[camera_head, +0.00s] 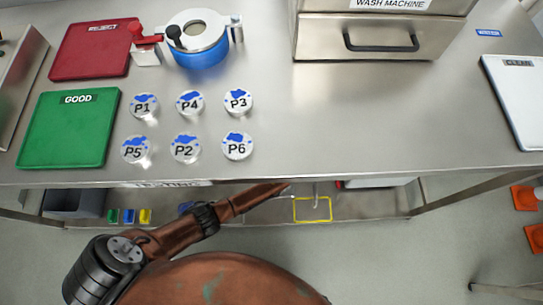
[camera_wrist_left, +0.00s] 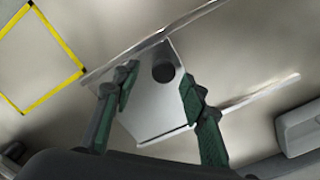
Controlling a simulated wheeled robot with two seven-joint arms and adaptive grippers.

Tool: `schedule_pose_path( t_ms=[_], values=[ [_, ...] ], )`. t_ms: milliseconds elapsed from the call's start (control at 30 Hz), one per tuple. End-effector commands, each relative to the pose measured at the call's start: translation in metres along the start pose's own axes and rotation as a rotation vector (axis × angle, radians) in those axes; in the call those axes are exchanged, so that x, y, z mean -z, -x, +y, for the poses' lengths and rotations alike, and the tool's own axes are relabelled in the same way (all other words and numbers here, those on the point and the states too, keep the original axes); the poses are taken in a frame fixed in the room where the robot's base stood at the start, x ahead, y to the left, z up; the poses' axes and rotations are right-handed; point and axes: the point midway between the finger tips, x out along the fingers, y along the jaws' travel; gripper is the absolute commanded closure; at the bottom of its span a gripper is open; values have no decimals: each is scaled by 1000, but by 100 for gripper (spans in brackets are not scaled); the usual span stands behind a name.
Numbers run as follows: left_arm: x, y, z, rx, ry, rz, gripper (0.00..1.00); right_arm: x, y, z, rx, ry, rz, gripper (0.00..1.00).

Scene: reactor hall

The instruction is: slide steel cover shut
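A flat grey steel plate (camera_wrist_left: 150,112) shows in the left wrist view, with a short dark round knob or post (camera_wrist_left: 163,66) on it. I take the plate to be the steel cover, but I cannot tell what it covers. My left gripper (camera_wrist_left: 157,88) has two green-padded fingers spread apart over the plate, with the dark post beyond and between them. I cannot see contact with either. In the head view my copper left arm reaches right, below the table's front edge; its fingers are not clear there. My right gripper is not in view.
The steel table (camera_head: 350,130) holds a green GOOD mat (camera_head: 65,140), red REJECT mat (camera_head: 85,55), several labelled round pieces, a blue-based device (camera_head: 203,57) and the wash machine (camera_head: 380,38). A yellow square outline (camera_head: 313,220) marks the lower shelf.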

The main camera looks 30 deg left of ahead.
Motion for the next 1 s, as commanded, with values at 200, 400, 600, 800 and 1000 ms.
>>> schedule_pose_path(
  t_ms=[200, 400, 600, 800, 1000],
  values=[
    [0, 35, 0, -2, 0, 4, 60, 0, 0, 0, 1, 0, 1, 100],
    [0, 71, 0, 0, 0, 4, 60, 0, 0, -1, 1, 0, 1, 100],
    [0, 98, 0, 0, 0, 2, 60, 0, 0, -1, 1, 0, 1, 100],
    [0, 107, 0, 0, 0, 1, 60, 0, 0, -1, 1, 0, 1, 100],
    [0, 107, 0, 0, 0, 0, 60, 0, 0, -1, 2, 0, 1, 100]
  ],
)
